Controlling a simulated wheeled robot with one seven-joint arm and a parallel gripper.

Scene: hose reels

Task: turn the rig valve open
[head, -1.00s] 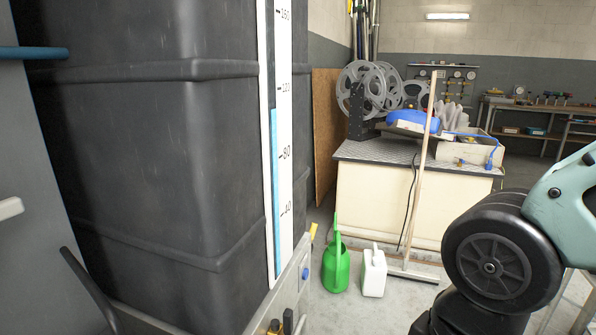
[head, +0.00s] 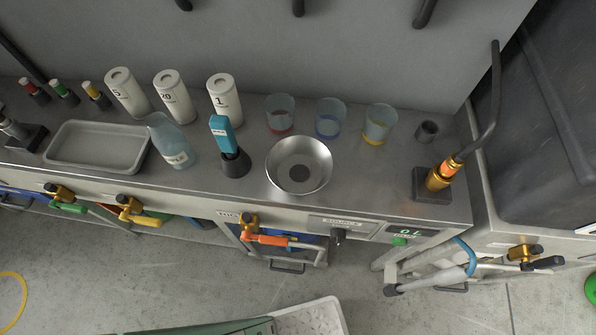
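Several brass valves line the front of the steel bench. One has an orange lever (head: 272,239), lying sideways to the right, beside a small label (head: 230,214) too small to read surely. Another has a yellow lever (head: 145,218) and another a green lever (head: 68,208). A brass valve with a black lever (head: 540,263) sits at the right, on the grey unit by the dark tank. I cannot tell for sure which is the rig valve. My gripper is not in view.
The steel bench (head: 395,192) carries a tray (head: 95,147), a bowl (head: 299,166), cups, white cylinders and a brass fitting (head: 440,178) with a black hose. A grey pipe (head: 430,281) juts out below the display.

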